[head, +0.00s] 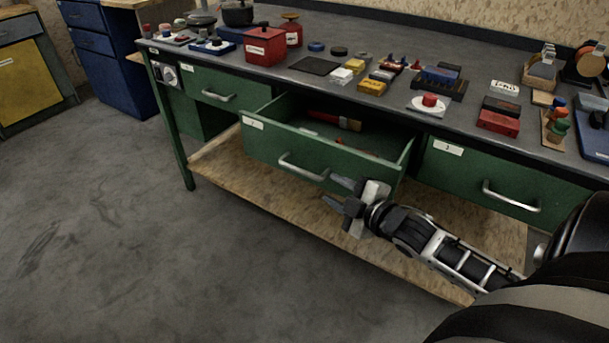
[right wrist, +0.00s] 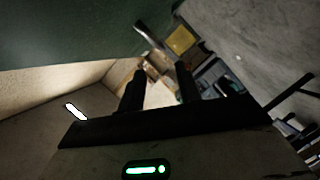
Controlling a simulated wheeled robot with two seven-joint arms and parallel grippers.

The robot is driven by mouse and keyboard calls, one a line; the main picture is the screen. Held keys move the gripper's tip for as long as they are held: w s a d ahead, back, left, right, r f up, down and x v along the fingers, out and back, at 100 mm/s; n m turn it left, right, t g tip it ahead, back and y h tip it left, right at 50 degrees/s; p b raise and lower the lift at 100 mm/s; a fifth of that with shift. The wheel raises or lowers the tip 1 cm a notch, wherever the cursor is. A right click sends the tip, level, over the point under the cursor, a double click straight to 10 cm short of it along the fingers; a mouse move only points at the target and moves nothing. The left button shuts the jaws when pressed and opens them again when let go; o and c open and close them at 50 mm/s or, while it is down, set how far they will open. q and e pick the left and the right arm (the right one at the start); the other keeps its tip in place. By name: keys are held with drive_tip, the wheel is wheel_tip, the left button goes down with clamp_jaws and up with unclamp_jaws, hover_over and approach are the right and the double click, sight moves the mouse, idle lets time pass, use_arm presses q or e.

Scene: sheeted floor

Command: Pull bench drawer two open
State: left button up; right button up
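The green middle drawer (head: 325,150) of the bench, with a white label (head: 253,123) at its upper left, stands pulled out, its inside showing. Its silver bar handle (head: 303,168) is on the front. My right gripper (head: 328,191) is just right of and below the handle's right end, its fingers spread with nothing visible between them. In the right wrist view the two dark fingers (right wrist: 160,88) are apart, and the green drawer front (right wrist: 70,32) fills the upper left. My left gripper is not in view.
A red-handled tool (head: 335,120) lies in the drawer. Shut drawers flank it, left (head: 225,88) and right (head: 480,180). Several small items and a red box (head: 265,46) stand on the benchtop (head: 390,100). A wooden lower shelf (head: 260,195) lies below. The floor at front left is clear.

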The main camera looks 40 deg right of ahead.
sight(308, 175)
drive_tip(key=b+x, duration=0.1)
drive_tip(key=x, duration=1)
drive_tip(key=shift+w+f+b, duration=0.15)
drive_tip(key=shift+w+b, duration=0.2)
drive_tip(key=shift+w, duration=0.05)
drive_tip(key=shift+c, duration=0.3)
